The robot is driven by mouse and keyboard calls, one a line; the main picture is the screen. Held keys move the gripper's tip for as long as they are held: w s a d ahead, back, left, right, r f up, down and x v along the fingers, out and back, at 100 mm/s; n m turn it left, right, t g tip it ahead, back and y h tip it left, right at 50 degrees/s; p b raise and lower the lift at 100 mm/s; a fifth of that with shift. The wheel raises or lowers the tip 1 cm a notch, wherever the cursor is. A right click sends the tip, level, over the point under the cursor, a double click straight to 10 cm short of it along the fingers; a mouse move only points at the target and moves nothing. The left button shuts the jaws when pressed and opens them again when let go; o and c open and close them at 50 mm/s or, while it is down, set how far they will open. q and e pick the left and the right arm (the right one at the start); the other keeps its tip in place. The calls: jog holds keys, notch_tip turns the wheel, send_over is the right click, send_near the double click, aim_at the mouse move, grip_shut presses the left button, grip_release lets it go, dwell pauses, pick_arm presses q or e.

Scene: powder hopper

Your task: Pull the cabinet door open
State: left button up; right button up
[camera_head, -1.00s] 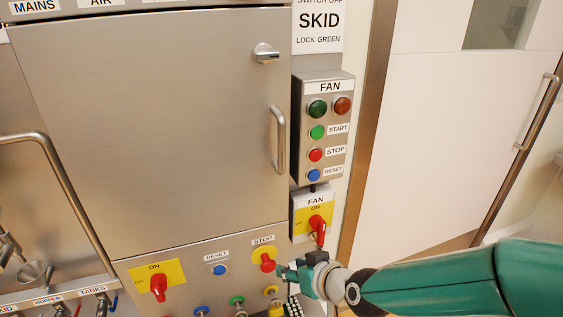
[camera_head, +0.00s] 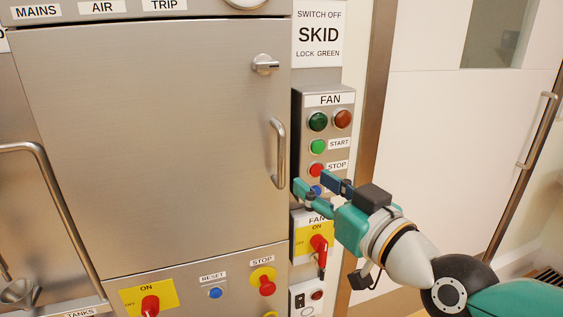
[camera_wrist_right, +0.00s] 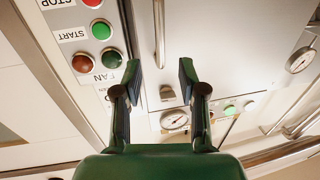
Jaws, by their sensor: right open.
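The cabinet door (camera_head: 150,150) is a large brushed-steel panel and looks shut. Its upright bar handle (camera_head: 277,152) is at its right edge, with a small latch knob (camera_head: 265,64) above. In the right wrist view, the open fingers (camera_wrist_right: 160,72) point towards the steel front. The handle (camera_wrist_right: 159,30) shows beyond and between them, and the latch knob (camera_wrist_right: 167,93) is also between them. My left gripper is not in view.
The fan control box (camera_head: 323,105) with buttons stands right of the door. Below it is a red fan switch (camera_head: 319,245). A red stop button (camera_head: 265,284) and yellow-plated switch (camera_head: 150,300) sit under the door. A bent rail (camera_head: 50,180) is at left.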

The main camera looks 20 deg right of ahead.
aim_at(284, 161)
jog(key=p+x, duration=0.1)
jog(key=x, duration=1)
jog(key=shift+w, duration=0.1)
grip_shut()
